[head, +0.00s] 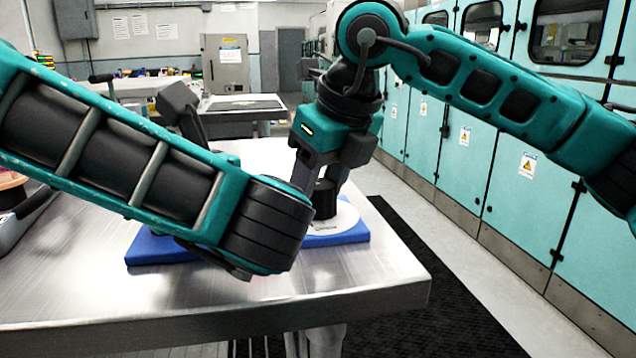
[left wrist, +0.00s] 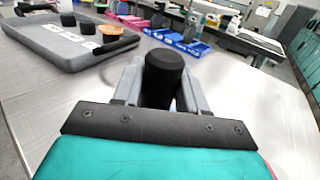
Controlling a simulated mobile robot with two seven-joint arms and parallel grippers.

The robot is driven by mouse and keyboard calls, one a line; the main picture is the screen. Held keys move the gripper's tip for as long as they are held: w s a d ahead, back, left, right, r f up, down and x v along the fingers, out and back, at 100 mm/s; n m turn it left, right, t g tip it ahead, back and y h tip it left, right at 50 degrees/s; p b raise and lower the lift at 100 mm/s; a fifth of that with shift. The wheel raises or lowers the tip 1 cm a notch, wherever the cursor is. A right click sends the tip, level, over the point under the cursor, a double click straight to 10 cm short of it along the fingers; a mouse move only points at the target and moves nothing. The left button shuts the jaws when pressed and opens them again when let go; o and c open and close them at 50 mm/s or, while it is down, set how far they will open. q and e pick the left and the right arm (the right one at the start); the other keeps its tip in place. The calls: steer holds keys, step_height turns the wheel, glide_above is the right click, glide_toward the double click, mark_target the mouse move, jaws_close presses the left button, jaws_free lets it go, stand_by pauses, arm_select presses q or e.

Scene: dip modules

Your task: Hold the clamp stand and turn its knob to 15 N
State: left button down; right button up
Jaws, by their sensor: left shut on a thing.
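The clamp stand has a blue base (head: 160,248) on the steel table, with a white dial plate (head: 345,217) and a black knob (head: 325,198) at its right part. The dial's markings are too small to read. My right gripper (head: 318,180) points down over the dial, its fingers apart on either side of the knob; I cannot tell whether they touch it. My left arm crosses in front and hides the stand's middle. My left gripper (left wrist: 160,78) is shut on an upright black cylindrical post (left wrist: 164,70), which looks like the stand's; the head view does not clearly show that grip.
The steel table (head: 80,300) has free room at the front. A grey tray (left wrist: 60,50) with black round pieces and white cards lies at the left in the left wrist view; blue bins (left wrist: 185,44) stand farther back. Teal cabinets (head: 520,180) line the right side beyond the aisle.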

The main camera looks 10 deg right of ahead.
steer(key=shift+m+h, duration=0.7)
steer(key=shift+m, duration=1.2)
steer(key=shift+t, duration=0.3)
steer(key=o, duration=1)
steer(key=shift+o, duration=0.2)
